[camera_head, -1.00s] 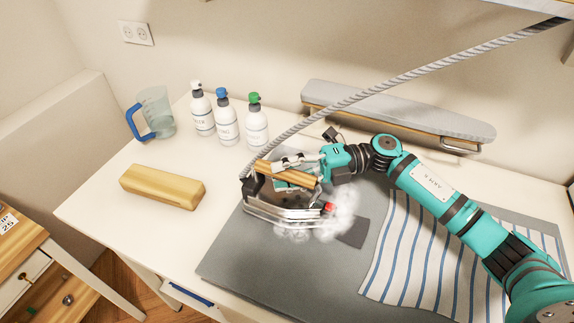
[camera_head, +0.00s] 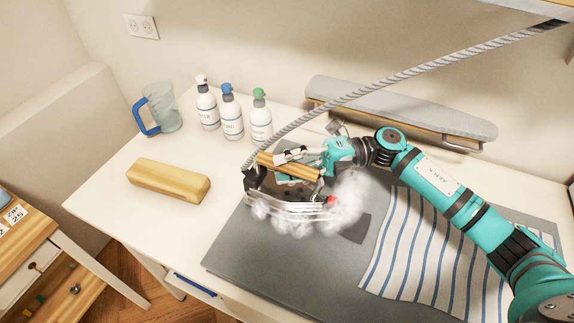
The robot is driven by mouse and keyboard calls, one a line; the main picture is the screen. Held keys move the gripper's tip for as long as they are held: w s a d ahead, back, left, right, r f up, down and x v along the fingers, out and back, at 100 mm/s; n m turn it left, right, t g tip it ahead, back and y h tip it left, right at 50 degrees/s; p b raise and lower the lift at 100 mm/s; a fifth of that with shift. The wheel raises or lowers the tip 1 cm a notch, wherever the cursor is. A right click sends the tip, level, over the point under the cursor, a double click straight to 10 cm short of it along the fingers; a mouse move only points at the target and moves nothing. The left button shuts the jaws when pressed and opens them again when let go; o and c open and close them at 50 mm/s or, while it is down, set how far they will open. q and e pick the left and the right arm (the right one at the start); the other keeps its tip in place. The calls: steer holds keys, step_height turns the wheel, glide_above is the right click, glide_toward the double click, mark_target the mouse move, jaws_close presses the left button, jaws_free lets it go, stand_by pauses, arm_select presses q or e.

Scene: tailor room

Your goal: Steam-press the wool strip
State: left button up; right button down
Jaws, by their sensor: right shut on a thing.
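The steam iron (camera_head: 290,205) has a wooden handle and a silver body, and a grey rope-like hose rises from it to the upper right. It is over the grey pressing mat (camera_head: 270,255), with white steam around its base. My right gripper (camera_head: 292,168) is shut on the iron's handle. A dark grey strip (camera_head: 352,229), seemingly the wool strip, lies on the mat at the iron's right. Steam and the iron hide part of it. I cannot tell whether the soleplate touches it. My left gripper is not in view.
A striped cloth (camera_head: 425,250) lies on the mat's right. A wooden block (camera_head: 168,180), a measuring jug (camera_head: 158,110) and several bottles (camera_head: 232,118) stand at the left. A small ironing board (camera_head: 400,108) lies along the back. The mat's front is clear.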

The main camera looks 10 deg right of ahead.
steer(key=shift+r+p, duration=1.65)
steer(key=shift+r, duration=1.2)
